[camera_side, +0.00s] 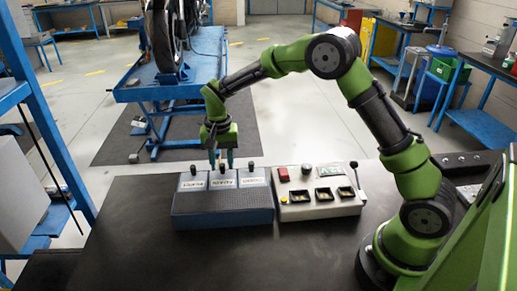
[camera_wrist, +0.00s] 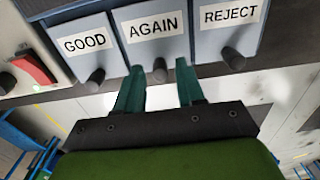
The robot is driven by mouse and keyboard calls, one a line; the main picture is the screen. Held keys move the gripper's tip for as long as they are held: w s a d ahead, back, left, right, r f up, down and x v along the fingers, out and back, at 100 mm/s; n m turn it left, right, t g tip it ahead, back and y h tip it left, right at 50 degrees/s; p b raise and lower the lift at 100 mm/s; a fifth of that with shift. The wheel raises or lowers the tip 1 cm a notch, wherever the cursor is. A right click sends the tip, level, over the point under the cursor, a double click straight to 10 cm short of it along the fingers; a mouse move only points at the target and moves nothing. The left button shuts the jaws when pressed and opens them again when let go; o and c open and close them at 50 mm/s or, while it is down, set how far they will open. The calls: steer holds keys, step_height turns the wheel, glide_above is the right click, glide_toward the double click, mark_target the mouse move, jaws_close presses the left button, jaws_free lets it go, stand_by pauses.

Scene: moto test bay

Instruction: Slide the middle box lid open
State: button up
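The blue-grey box (camera_side: 222,211) stands on the dark bench with three lids side by side, all lying shut. The middle lid (camera_wrist: 128,26) is labelled AGAIN, between the GOOD lid (camera_wrist: 72,36) and the REJECT lid (camera_wrist: 212,38). Its dark knob (camera_wrist: 159,71) stands at the lid's edge. My gripper (camera_wrist: 160,66) is open, its two green fingers on either side of this knob with gaps visible. In the side view my gripper (camera_side: 221,160) points down over the back edge of the middle lid (camera_side: 223,182); the knob there is hard to make out.
A control panel (camera_side: 318,211) with a red switch, several buttons and a lever (camera_side: 356,176) stands just right of the box. The dark bench top (camera_side: 140,250) is clear in front and left. A blue lift table (camera_side: 170,88) stands behind on the floor.

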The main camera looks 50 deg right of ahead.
mark_target(221, 177)
steer(key=c, duration=0.7)
steer(key=shift+s+a, duration=2.4)
steer(key=shift+a, duration=0.05)
steer(key=o, duration=0.7)
steer(key=shift+r, duration=0.15)
step_height(221, 177, up, 7)
